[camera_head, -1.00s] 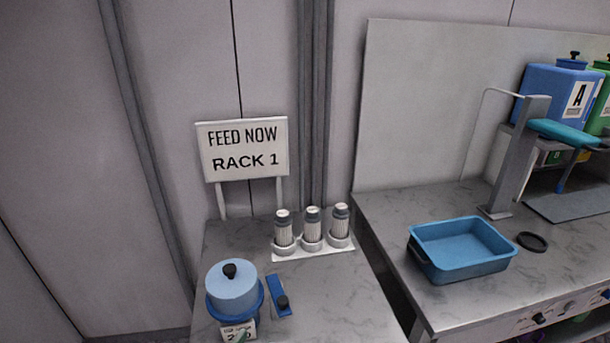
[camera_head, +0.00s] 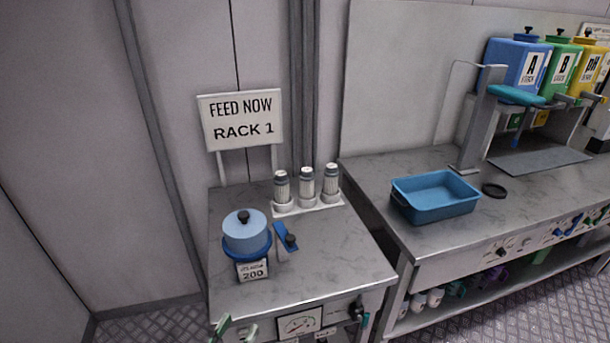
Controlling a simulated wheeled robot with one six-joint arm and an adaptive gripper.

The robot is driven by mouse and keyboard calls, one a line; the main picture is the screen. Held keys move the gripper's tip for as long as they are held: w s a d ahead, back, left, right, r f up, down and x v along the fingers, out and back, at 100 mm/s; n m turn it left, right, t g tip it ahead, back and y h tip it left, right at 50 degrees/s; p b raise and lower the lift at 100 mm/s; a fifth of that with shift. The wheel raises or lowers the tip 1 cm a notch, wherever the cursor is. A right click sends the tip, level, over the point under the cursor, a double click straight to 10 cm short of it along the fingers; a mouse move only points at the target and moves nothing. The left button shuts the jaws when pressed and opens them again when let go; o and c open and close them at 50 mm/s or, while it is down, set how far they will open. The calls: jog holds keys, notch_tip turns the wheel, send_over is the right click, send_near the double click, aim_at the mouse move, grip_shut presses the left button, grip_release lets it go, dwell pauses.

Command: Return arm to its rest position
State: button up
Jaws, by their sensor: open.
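My arm and my gripper are not in view in the head camera. A small bench (camera_head: 330,254) with a grey marbled top stands in the middle. On it is a light blue lidded pot (camera_head: 245,231) with a dark knob, above a small label reading 200. A blue piece with a dark knob (camera_head: 286,237) lies beside the pot. Several white-and-grey cylinders stand upright in a white holder (camera_head: 309,206) at the back. The sign (camera_head: 240,120) behind reads "FEED NOW RACK 1".
A longer bench (camera_head: 370,177) on the right holds an empty blue tray (camera_head: 435,212), a black ring (camera_head: 494,190), a grey stand (camera_head: 478,120) and coloured containers, including blue A (camera_head: 515,64). A gap separates the benches. Patterned floor (camera_head: 150,325) shows at lower left.

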jog(key=d+f+n+g+y, duration=0.2)
jog(key=d+f+n+y, duration=0.25)
jog(key=d+f, duration=0.8)
jog(key=s+d+f+n+g+y, duration=0.2)
jog(key=s+d+f+n, duration=0.1)
jog(key=s+d+f, duration=0.5)
jog(key=s+d+r+y, duration=0.1)
jog(key=s+d, duration=0.3)
jog(key=s, duration=0.3)
jog(key=s+d+r+y, duration=0.1)
jog(key=s+d, duration=0.2)
jog(key=s, duration=0.4)
jog(key=s+d+r+m+t+h, duration=0.1)
jog(key=s+d+r+m+h, duration=0.1)
jog(key=s+r, duration=0.8)
notch_tip(320, 180, up, 2)
jog(key=shift+s+d+r+m+t, duration=0.15)
jog(key=shift+d+m+t, duration=0.25)
jog(key=shift+d+m, duration=0.55)
